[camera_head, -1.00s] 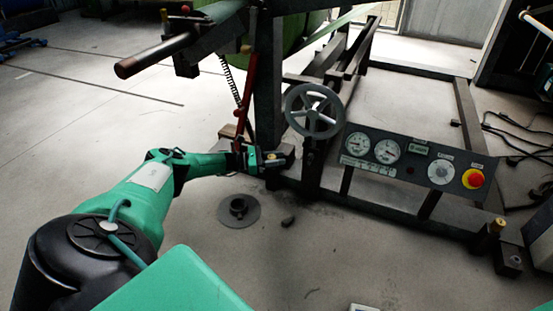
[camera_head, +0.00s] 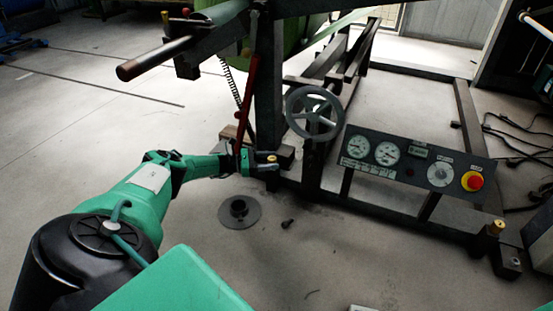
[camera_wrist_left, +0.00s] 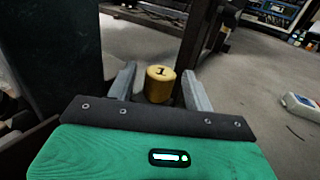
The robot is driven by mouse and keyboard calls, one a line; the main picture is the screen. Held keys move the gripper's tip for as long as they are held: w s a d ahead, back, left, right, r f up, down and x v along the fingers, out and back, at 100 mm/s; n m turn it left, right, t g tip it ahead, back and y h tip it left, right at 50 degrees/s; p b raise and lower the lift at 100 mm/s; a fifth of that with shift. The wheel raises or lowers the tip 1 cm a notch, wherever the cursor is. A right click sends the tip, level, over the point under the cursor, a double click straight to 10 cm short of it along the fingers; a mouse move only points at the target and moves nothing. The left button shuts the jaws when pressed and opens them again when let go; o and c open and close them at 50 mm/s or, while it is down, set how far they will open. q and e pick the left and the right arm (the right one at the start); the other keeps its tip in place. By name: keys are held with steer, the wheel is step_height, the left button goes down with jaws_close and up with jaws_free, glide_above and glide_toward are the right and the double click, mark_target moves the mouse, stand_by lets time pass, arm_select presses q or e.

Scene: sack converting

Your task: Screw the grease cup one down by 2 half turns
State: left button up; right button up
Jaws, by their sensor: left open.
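Grease cup one, a brass cylinder marked "1" (camera_wrist_left: 160,86), stands upright between the fingers of my left gripper (camera_wrist_left: 159,70) in the left wrist view. The gripper is open, with one grey finger on each side of the cup. A gap shows at the left; whether the right finger touches the cup is unclear. In the head view the cup (camera_head: 271,157) is a small brass spot at the left gripper (camera_head: 268,164), by the foot of the machine frame. The cup's lower part is hidden behind the gripper body. My right gripper is not in view.
A grey handwheel (camera_head: 314,113) and a gauge panel (camera_head: 410,165) with a red stop button (camera_head: 473,181) are right of the gripper. Another brass cup (camera_head: 497,226) sits on the frame's right corner. A dark round base (camera_head: 239,212) lies on the floor.

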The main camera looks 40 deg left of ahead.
arm_select(q)
steer(key=v, duration=1)
steer(key=shift+s+a+p, duration=0.3)
